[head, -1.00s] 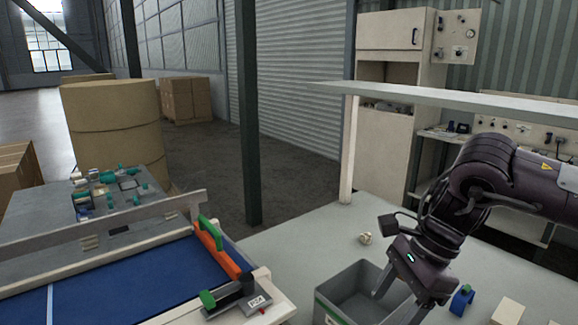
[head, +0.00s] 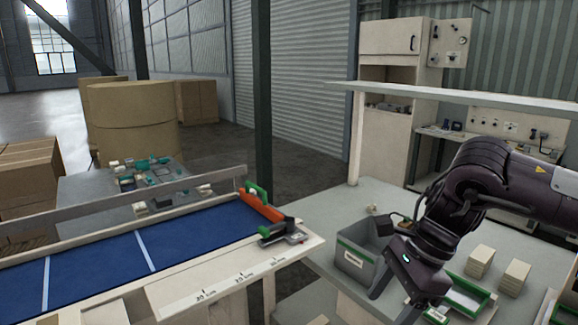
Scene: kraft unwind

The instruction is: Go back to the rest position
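My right gripper (head: 392,304) hangs from the dark arm at the right of the head view, near the bottom edge. Its fingers are apart, with nothing seen between them. It is in front of and beside the grey bin (head: 354,264), partly covering the bin's right side. My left gripper is not in view.
Stacked cream blocks (head: 480,262) and a green-edged tray (head: 466,297) are on the grey table (head: 325,203). A shelf (head: 450,92) spans above it. Paper rolls stand behind.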

